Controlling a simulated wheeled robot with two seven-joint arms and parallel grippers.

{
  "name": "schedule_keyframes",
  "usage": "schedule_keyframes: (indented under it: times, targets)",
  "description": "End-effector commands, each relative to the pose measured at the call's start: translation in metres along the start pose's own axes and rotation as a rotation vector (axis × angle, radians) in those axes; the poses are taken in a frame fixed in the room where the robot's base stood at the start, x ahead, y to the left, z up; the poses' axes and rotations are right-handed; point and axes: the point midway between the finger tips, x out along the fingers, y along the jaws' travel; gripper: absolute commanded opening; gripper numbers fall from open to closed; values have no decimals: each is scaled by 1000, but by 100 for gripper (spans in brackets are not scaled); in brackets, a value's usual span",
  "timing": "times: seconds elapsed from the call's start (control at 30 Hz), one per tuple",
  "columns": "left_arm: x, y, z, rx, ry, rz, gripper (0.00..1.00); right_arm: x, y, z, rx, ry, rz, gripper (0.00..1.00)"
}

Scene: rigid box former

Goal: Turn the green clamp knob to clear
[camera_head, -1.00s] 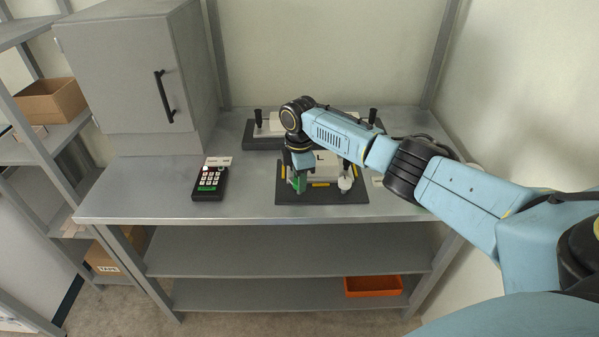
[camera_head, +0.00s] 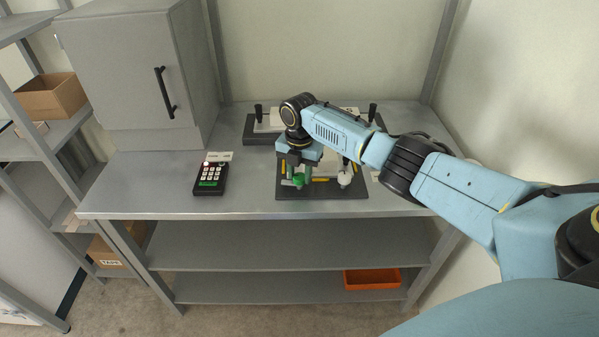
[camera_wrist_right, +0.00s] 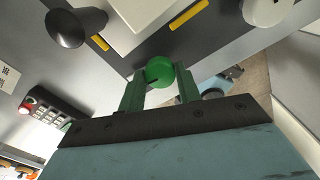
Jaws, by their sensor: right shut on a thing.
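The green clamp knob (camera_head: 299,181) sits at the front left of a dark fixture plate (camera_head: 325,194) on the workbench. My right gripper (camera_head: 300,173) comes down on it from above and partly hides it. In the right wrist view the round green knob (camera_wrist_right: 159,72) lies between the two green-looking fingertips (camera_wrist_right: 160,78) of my right gripper, which is shut on it. I cannot read any mark showing the knob's turned position. My left gripper is out of view.
A white knob (camera_head: 345,179) stands close to the right on the same plate, with yellow strips around. A second fixture with black-knobbed posts (camera_head: 258,110) stands behind. A black keypad (camera_head: 210,179) lies to the left, before a grey cabinet (camera_head: 130,75). The bench's front left is clear.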

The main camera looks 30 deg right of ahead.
Motion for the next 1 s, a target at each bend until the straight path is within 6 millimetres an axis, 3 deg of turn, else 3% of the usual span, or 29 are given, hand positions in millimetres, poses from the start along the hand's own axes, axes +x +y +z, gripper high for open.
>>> schedule_keyframes:
  times: [0.33, 0.87, 0.9, 1.0]
  targets:
    - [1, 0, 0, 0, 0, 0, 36, 0, 0, -1, -141, 3, 1, 11]
    - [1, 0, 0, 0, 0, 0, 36, 0, 0, -1, -167, 3, 0, 11]
    - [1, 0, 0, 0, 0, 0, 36, 0, 0, -1, -167, 3, 0, 35]
    - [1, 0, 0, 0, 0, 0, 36, 0, 0, -1, -166, 2, 0, 48]
